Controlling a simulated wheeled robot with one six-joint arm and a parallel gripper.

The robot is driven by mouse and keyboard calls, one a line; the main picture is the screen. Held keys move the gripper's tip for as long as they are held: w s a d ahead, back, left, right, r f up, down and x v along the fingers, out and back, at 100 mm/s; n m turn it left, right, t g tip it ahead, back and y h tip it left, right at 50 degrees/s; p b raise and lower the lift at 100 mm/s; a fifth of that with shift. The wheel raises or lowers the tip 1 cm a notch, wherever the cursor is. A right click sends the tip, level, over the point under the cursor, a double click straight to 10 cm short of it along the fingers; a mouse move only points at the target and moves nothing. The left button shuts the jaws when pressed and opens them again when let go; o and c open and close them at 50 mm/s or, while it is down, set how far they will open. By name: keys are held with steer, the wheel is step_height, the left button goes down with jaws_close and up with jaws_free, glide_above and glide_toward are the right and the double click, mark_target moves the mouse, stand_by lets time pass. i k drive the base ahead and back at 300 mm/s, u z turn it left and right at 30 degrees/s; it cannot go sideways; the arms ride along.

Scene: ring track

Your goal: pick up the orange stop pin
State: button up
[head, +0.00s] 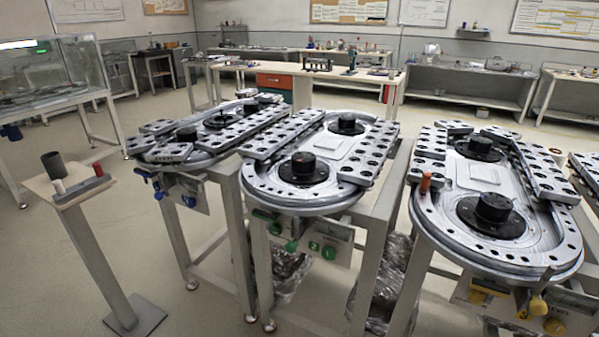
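An orange-brown pin (425,182) stands upright on the left side of the right-hand ring track (470,248), near the end of a block with holes. The orange-brown pin is the closest match in colour to the orange stop pin. My gripper is not in view.
The small stand (40,188) rises on a post at the left. The middle track (262,198) and the left track (165,152) stand close beside the right one on metal legs. Crumpled clear plastic (285,275) lies beneath. Open floor (190,270) lies between the stand and the tracks.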

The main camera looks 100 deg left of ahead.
mark_target(426, 180)
steer(key=u, duration=0.4)
steer(key=k, duration=0.45)
steer(key=u, duration=3.1)
